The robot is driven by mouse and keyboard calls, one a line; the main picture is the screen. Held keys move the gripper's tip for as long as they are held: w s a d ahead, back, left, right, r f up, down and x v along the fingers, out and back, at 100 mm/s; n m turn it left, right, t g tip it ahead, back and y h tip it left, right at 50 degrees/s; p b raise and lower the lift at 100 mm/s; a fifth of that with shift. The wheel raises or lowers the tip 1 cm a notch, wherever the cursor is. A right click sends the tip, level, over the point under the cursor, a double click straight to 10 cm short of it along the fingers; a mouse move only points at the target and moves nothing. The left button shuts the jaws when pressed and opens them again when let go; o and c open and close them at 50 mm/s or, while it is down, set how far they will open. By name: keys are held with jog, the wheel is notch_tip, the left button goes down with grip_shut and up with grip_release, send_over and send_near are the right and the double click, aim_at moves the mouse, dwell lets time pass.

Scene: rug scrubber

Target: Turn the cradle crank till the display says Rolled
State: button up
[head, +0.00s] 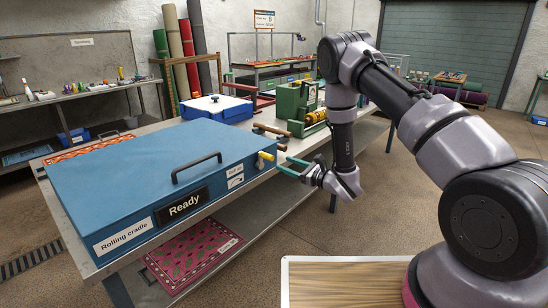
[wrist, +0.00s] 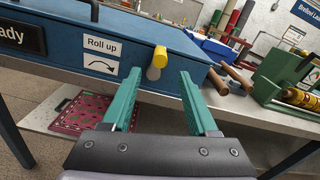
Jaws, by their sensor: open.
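The blue rolling cradle (head: 130,175) sits closed on the bench, with a black handle (head: 196,166) on its lid. Its front display (head: 184,205) reads Ready. The crank's yellow knob (head: 266,156) sticks out at the right end of the cradle's front; it also shows in the wrist view (wrist: 157,62), right of the Roll up label with a curved arrow (wrist: 101,66). My gripper (head: 282,168) is open with teal fingers, just in front of the knob. In the wrist view the knob lies beyond and between the fingertips (wrist: 158,80), apart from them.
Brown wooden-handled tools (wrist: 231,80) and a green machine with yellow rollers (head: 298,105) stand right of the cradle on the bench. A blue box with a white lid (head: 217,107) is behind. A patterned rug (head: 190,250) lies on the shelf below.

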aim_at(261, 154)
jog(key=x, duration=0.9)
jog(key=shift+w+a, duration=0.15)
jog(key=shift+c, duration=0.2)
grip_shut()
